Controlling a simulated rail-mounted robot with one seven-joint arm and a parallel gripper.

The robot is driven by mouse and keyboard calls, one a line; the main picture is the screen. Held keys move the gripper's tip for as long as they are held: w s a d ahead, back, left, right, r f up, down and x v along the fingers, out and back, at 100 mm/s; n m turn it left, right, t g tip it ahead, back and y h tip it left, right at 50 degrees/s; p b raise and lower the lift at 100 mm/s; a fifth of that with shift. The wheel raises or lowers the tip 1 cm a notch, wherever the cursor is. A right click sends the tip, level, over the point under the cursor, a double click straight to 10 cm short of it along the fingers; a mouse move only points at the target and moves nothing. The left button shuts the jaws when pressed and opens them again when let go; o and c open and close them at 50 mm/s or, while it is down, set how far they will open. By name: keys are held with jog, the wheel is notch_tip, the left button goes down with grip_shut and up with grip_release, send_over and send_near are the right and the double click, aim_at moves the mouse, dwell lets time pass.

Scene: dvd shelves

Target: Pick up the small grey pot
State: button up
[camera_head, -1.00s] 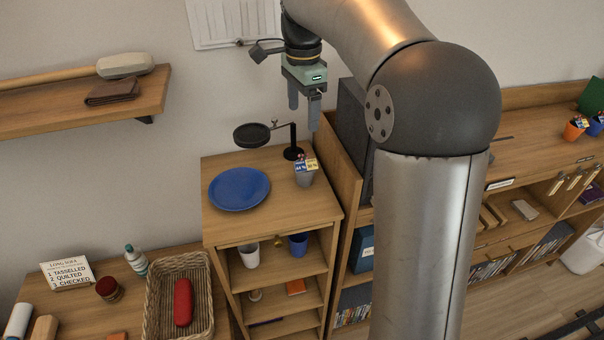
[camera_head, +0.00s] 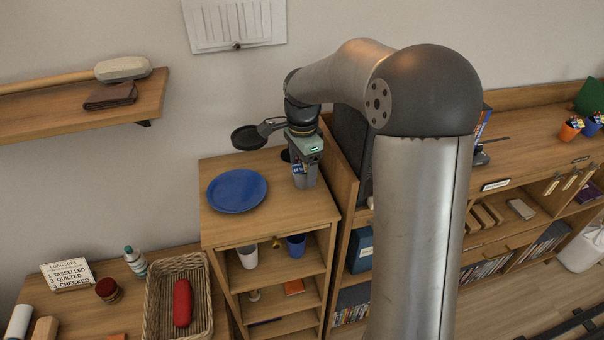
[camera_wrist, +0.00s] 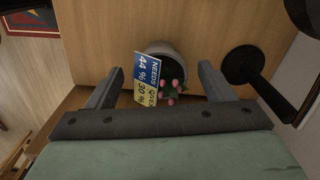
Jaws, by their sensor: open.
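The small grey pot (camera_head: 304,181) stands upright on top of the wooden shelf unit, partly hidden by my gripper in the head view. In the wrist view the grey pot (camera_wrist: 164,47) holds a small plant with pink buds and a blue and yellow card reading "NEEDS 44 %" and "30 %". My gripper (camera_head: 305,174) points down over the pot. In the wrist view its fingers (camera_wrist: 161,70) are spread, one on each side of the card and plant, with the pot's rim just beyond the fingertips. I see no contact.
A blue plate (camera_head: 237,190) lies left of the pot on the same top. A black stand (camera_wrist: 245,68) with a round pan (camera_head: 248,138) is close behind the pot. A raised wooden side panel (camera_head: 341,168) borders the top on the right.

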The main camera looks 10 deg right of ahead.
jog(key=shift+f, duration=0.7)
jog(key=c, duration=1.2)
jog(key=shift+o, duration=0.2)
jog(key=shift+r, duration=0.15)
